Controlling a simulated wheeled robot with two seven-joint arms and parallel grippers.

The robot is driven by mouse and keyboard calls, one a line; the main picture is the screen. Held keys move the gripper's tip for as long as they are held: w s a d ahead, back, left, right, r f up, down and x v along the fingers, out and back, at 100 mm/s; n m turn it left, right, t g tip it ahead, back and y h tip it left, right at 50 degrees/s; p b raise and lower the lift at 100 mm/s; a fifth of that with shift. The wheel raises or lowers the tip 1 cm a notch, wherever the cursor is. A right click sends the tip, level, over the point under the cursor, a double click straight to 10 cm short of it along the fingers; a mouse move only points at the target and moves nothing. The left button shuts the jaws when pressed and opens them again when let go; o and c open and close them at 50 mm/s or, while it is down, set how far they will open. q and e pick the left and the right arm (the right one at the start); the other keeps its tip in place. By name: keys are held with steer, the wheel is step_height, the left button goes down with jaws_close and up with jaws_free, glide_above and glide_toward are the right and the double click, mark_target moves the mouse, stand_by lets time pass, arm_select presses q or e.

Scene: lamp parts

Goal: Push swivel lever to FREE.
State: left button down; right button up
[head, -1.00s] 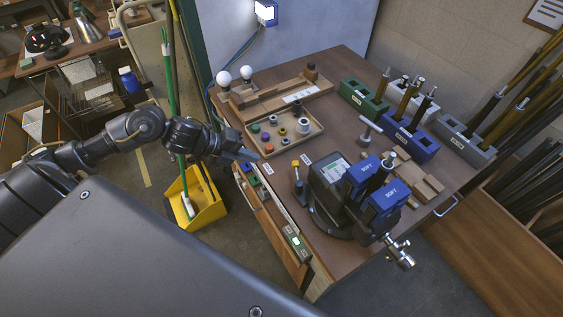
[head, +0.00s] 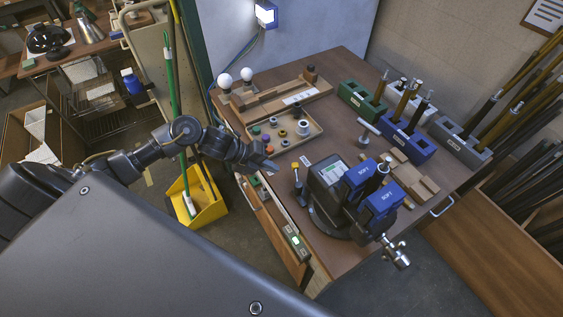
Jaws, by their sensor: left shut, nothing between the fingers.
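The swivel lever, a short dark post with a yellow tip (head: 295,167), stands at the left side of the black swivel fixture (head: 330,193) on the bench. The fixture carries blue jaw blocks (head: 381,200) marked SOFT and a small light screen. A small white label (head: 305,161) lies beside the lever; its text is too small to read. My left gripper (head: 270,166) is shut and empty, just left of the lever's yellow tip, with a small gap showing between them in the picture. My right gripper is not in view.
A tray (head: 259,121) of small coloured parts lies behind the lever. Bulbs (head: 247,74), a wooden rack and blue, green and grey holder blocks (head: 407,140) stand further back. A metal clamp screw (head: 396,254) sticks out at the fixture's front. A yellow dustpan (head: 205,205) stands on the floor left.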

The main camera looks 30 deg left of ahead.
arm_select(q)
steer(key=shift+w+d+r+p, duration=0.1)
steer(key=shift+w+d+p, duration=0.2)
steer(key=shift+w+d, duration=0.35)
steer(key=shift+w+d+p, duration=0.25)
steer(key=shift+w+d, duration=0.1)
steer(key=shift+d, duration=0.5)
steer(key=w+b, duration=0.1)
steer(key=w+d+m+g+b, duration=0.1)
steer(key=b, duration=0.1)
steer(key=shift+d+f+h+b, duration=0.15)
steer(key=shift+f+h+b, duration=0.05)
steer(key=shift+h+b, duration=0.1)
steer(key=shift+w+d+r, duration=0.1)
steer(key=shift+w+d, duration=0.05)
steer(key=shift+w, duration=0.1)
steer(key=shift+r, duration=0.15)
